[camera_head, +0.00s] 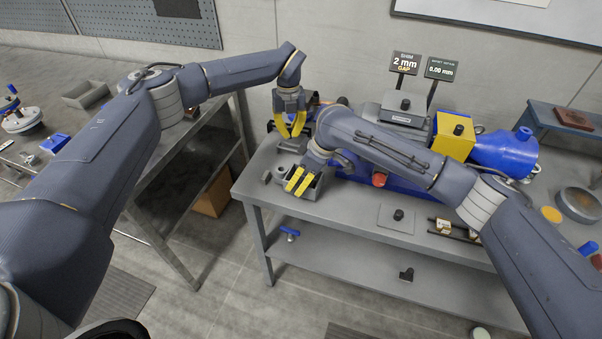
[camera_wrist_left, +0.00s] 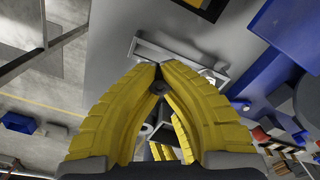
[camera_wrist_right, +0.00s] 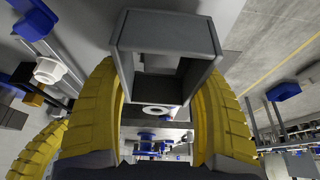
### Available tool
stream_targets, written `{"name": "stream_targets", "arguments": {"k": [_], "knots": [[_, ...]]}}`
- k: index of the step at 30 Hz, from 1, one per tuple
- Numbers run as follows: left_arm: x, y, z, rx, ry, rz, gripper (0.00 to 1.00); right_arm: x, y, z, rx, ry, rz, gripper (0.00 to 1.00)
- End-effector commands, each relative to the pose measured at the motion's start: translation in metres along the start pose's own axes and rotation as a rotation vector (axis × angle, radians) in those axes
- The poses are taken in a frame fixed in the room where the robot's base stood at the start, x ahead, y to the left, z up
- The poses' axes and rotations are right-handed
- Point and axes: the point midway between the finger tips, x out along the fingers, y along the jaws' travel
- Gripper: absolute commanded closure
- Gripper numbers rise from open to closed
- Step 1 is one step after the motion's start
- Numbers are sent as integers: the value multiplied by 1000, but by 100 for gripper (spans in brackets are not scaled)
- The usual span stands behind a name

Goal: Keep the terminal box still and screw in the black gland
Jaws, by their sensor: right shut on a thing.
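The terminal box is a grey open box (camera_wrist_right: 168,40) at the left end of the bench, seen close up in the right wrist view. My right gripper (camera_head: 299,182) is shut on it, with one yellow finger on each side (camera_wrist_right: 165,110). My left gripper (camera_head: 291,135) is just behind and above the box. In the left wrist view its fingertips (camera_wrist_left: 158,70) come together around a small dark round piece (camera_wrist_left: 158,88), which looks like the black gland. The fingers hide most of that piece. I cannot tell whether it touches the box.
A blue machine (camera_head: 505,152) with a yellow block (camera_head: 454,136) fills the back of the bench (camera_head: 340,212). A plate with a black knob (camera_head: 398,215) lies near the front edge. My right forearm crosses above the bench. A second table stands to the left, across a gap.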

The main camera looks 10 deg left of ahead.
Motion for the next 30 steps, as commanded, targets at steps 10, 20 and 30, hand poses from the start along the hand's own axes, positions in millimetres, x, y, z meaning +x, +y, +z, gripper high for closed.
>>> {"name": "stream_targets", "arguments": {"k": [10,20,30], "knots": [[0,0,0,0,0,0,100,4,0,1,0,2,0,72],[0,0,0,0,0,0,100,5,0,1,0,2,0,72],[0,0,0,0,0,0,100,9,0,3,1,1,0,72]]}}
